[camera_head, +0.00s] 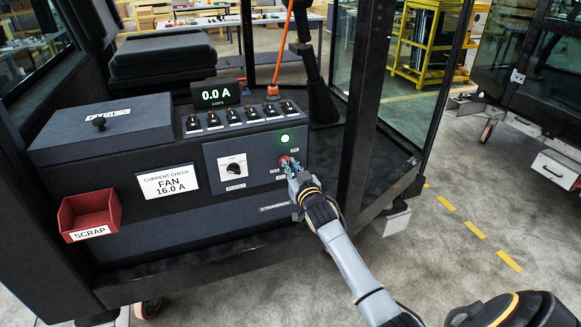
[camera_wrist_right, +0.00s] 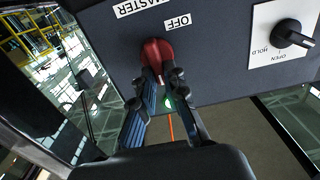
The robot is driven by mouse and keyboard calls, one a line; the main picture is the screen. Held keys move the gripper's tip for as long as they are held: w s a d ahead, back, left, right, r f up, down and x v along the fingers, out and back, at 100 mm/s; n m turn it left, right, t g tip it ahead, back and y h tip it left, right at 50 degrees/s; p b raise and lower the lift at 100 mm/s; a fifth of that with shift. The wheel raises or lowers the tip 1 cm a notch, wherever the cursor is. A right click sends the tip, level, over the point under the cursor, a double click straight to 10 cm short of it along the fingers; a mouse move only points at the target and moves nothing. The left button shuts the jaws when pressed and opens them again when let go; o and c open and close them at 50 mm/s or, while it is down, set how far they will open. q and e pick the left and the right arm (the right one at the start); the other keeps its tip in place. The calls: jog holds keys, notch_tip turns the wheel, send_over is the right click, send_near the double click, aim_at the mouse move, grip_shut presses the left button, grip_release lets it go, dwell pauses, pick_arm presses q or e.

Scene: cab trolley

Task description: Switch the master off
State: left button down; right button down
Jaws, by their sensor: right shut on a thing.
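The master switch is a red rotary knob (camera_wrist_right: 157,52) on the dark front panel of the cab console; the wrist view shows the labels MASTER and OFF beside it. In the head view the red knob (camera_head: 285,160) shows only partly behind my fingers. My right gripper (camera_wrist_right: 163,84) is shut on the knob, one finger on each side; it also shows in the head view (camera_head: 292,170). A green lamp (camera_head: 285,138) glows just above the knob. The display (camera_head: 216,94) reads 0.0 A. My left gripper is not in view.
A black rotary knob on a white plate (camera_head: 233,169) sits left of the master switch. A row of small switches (camera_head: 240,117) lines the console top. A cab post (camera_head: 366,100) stands close on the right.

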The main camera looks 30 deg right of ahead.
jog(key=shift+n, duration=0.3)
jog(key=shift+w+a+f+n+b, duration=0.1)
jog(key=shift+a+f+n+b, duration=0.15)
jog(key=shift+n, duration=2.6)
jog(key=shift+a+f+n+b, duration=0.2)
jog(key=shift+n+b, duration=0.1)
jog(key=shift+n, duration=2.6)
jog(key=shift+w+a+f+n+b, duration=0.15)
jog(key=shift+f+n+b, duration=0.1)
jog(key=shift+n, duration=2.6)
jog(key=shift+s, duration=0.1)
jog(key=c, duration=1.4)
grip_release()
jog(key=shift+s, duration=0.1)
